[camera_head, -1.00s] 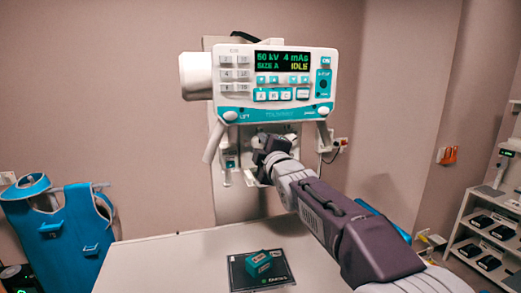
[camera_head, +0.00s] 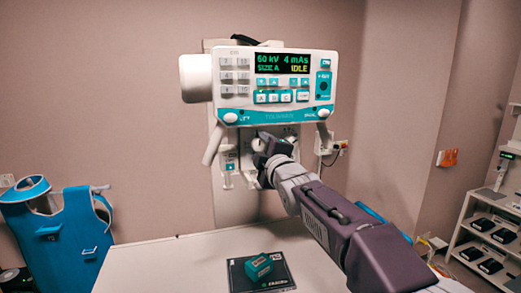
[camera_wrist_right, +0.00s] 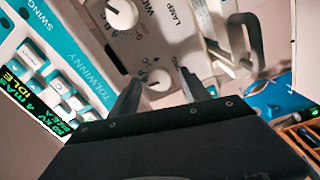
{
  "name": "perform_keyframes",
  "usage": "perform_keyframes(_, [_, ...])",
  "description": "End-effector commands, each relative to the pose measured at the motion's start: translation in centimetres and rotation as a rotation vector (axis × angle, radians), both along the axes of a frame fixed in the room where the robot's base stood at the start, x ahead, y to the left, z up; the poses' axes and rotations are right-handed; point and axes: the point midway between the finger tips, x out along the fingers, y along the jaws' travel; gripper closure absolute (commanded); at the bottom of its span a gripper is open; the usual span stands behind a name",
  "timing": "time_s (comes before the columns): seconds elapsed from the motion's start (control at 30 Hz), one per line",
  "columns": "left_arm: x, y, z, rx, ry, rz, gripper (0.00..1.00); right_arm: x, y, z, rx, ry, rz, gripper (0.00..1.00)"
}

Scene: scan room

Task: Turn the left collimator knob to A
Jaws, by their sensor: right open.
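The collimator face (camera_wrist_right: 135,45) hangs under the teal and white console. In the right wrist view two white round knobs show on it. The smaller-looking left knob (camera_wrist_right: 158,80) lies between my right fingertips; its marks are too small to read. The other knob (camera_wrist_right: 121,14) is at the top, with letters A, B, C beside it. My right gripper (camera_wrist_right: 161,86) is open, with one finger on each side of the left knob; I cannot tell whether they touch it. In the head view my right gripper (camera_head: 264,150) covers part of the collimator. My left gripper is out of view.
The console (camera_head: 270,85) reads 60 kV, 4 mAs, SIZE A, IDLE, just above my arm. A handle (camera_head: 213,145) hangs at its left. A table (camera_head: 170,262) below holds a dark plate (camera_head: 282,280) with a teal block (camera_head: 259,266). A shelf (camera_head: 478,240) stands right.

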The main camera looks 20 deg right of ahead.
Motion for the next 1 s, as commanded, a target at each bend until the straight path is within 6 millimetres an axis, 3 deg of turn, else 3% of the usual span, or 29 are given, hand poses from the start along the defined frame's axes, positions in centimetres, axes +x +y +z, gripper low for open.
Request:
perform_keyframes(0.17, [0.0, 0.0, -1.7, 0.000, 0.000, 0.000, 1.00, -3.7, -0.1, -0.5, -0.001, -0.004, -0.001, 0.45])
perform_keyframes(0.4, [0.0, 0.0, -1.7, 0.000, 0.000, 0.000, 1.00, -7.5, -0.2, -0.4, -0.001, -0.002, -0.001, 0.45])
perform_keyframes(1.0, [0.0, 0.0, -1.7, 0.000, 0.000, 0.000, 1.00, -8.0, -0.2, -0.4, 0.000, -0.001, 0.000, 0.45])
